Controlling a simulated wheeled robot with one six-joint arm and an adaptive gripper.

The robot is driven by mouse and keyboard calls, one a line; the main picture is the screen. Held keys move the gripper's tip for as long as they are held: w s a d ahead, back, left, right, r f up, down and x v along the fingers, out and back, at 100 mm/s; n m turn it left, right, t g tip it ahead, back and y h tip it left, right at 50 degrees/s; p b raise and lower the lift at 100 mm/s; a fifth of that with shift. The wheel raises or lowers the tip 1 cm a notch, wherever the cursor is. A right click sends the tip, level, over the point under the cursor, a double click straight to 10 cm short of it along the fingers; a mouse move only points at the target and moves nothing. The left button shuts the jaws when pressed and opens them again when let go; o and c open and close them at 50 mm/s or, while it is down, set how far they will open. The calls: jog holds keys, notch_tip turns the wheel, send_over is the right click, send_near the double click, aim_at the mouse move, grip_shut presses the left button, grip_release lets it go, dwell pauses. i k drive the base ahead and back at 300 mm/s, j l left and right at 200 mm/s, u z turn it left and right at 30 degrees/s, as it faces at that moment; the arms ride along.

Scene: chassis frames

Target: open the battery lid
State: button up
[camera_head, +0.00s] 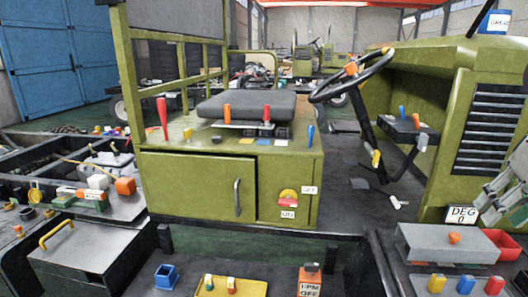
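A grey box with a flat lid (88,249) stands at the lower left, with a yellow handle (57,234) on top. The lid lies flat and looks closed. No label marks it as the battery lid, so I cannot tell for sure.
A green cabinet (195,185) with a dark door handle stands in the middle under a black seat (246,107). A steering wheel (352,76) rises right of it. A blue cup (166,277) and yellow tray (231,287) are in front. Dark frame rails cross the foreground.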

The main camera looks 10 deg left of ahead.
aim_at(79, 249)
jog(key=u, duration=1.85)
jog(key=i+j+u, duration=0.2)
jog(key=i, duration=0.25)
jog(key=i+j+u, duration=0.2)
jog(key=i, duration=0.3)
